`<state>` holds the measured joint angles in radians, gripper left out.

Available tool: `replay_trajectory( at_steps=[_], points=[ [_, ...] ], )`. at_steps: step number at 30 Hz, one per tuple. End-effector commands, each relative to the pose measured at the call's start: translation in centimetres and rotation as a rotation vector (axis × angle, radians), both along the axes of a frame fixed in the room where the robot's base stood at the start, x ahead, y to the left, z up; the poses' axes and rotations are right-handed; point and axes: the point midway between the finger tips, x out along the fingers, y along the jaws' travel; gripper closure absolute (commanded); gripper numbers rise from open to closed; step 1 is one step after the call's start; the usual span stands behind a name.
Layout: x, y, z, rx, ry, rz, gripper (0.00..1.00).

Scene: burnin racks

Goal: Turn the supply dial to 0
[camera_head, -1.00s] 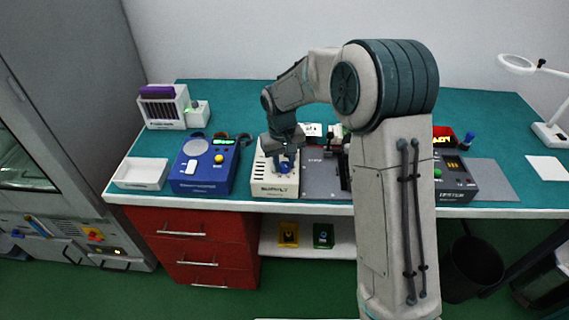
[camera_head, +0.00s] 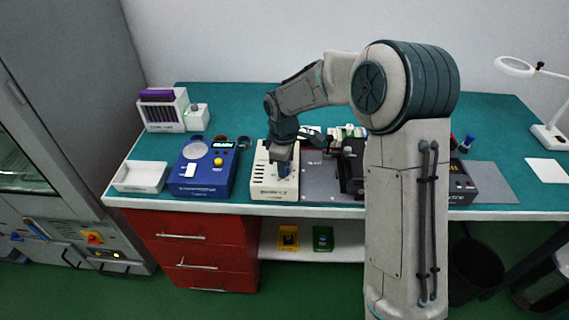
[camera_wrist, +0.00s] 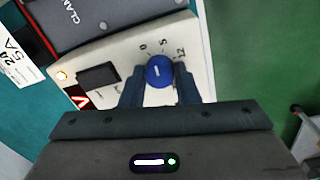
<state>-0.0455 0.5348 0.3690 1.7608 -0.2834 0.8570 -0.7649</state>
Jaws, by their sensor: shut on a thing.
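The cream supply unit (camera_head: 259,182) sits near the front edge of the green bench. Its round blue dial (camera_wrist: 159,71) shows in the wrist view, with the marks 0, 5 and 12 around its far side. A short white pointer line on the dial stands almost upright in that view, toward the 5 side; its exact setting is hard to read. My gripper (camera_wrist: 159,76) is shut on the dial, one finger on each side. In the head view my gripper (camera_head: 283,171) points down onto the unit and hides the dial.
A blue device (camera_head: 205,165) and a white tray (camera_head: 140,177) stand left of the supply unit. A grey mat (camera_head: 320,180) and dark clamp device (camera_head: 350,170) lie right of it. My arm hides part of the bench's right side.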

Motion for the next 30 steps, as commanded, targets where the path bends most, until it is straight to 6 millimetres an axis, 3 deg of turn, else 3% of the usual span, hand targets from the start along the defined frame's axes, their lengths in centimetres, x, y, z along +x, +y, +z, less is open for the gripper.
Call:
replay_trajectory(
  at_steps=[15,30],
  points=[
    [0.13,0.03,0.24,0.002,-0.004,0.359,0.95],
    [0.15,0.02,0.17,0.001,-0.005,0.438,0.95]
  ],
)
